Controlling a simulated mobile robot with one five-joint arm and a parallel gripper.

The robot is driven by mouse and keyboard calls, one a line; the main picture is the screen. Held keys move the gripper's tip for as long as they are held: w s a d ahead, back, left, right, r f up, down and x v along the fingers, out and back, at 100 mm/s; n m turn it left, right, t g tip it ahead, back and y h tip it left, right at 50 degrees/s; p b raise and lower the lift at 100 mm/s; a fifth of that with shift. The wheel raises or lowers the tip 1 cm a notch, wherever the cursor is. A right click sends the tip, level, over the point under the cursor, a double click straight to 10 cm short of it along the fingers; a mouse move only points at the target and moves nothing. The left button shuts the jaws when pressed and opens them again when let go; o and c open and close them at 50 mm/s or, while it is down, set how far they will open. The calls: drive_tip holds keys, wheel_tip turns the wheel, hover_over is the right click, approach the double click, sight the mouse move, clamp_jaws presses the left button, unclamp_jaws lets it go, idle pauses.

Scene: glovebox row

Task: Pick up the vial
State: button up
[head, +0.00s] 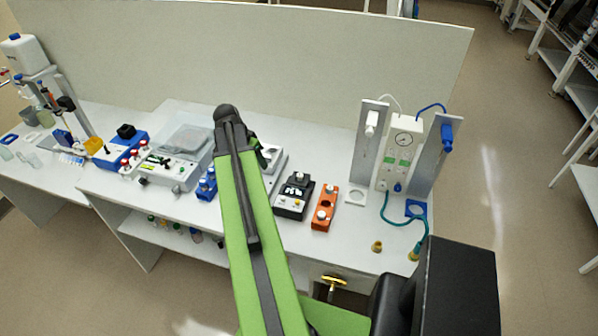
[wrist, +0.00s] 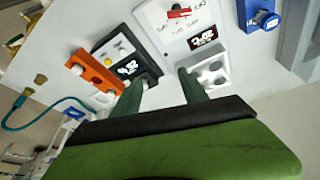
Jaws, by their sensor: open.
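I cannot tell for sure which item is the vial. Small white-topped pieces stand on an orange block (head: 324,207), which also shows in the wrist view (wrist: 96,76). Red-and-white capped vials (head: 133,158) stand in a group further left in the head view. My gripper (wrist: 161,84) is open in the wrist view, its two dark green fingers apart with nothing seen held between them. The fingers reach over the bench between a black device (wrist: 125,62) and a white holder with round holes (wrist: 211,70). In the head view my arm hides most of the gripper.
A white instrument with a red mark (wrist: 178,22) lies ahead of the fingers. A gauge unit (head: 402,150) with upright panels and a teal hose stands at the bench's right. A tall back panel (head: 300,60) closes the bench behind. Bare bench (head: 345,240) shows near the front right.

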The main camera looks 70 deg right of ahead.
drive_tip(key=s+d+r+m, duration=0.2)
drive_tip(key=s+d+m, duration=0.1)
drive_tip(key=s+d, duration=0.4)
drive_tip(key=b, duration=1.1)
hover_over(299, 175)
drive_tip(key=w+a, duration=0.2)
drive_tip(key=shift+g, duration=0.3)
drive_tip(key=f, duration=1.1)
drive_tip(key=shift+s+a+f, duration=0.1)
drive_tip(key=shift+s+a, duration=0.05)
drive_tip(key=shift+s, duration=0.05)
drive_tip(key=shift+s+f, duration=0.1)
drive_tip(key=shift+f, duration=0.05)
drive_tip(key=b+x, duration=0.4)
drive_tip(key=x, duration=0.1)
drive_tip(key=shift+s+b, duration=0.2)
drive_tip(key=shift+b, duration=0.15)
drive_tip(key=shift+c, duration=0.2)
clamp_jaws()
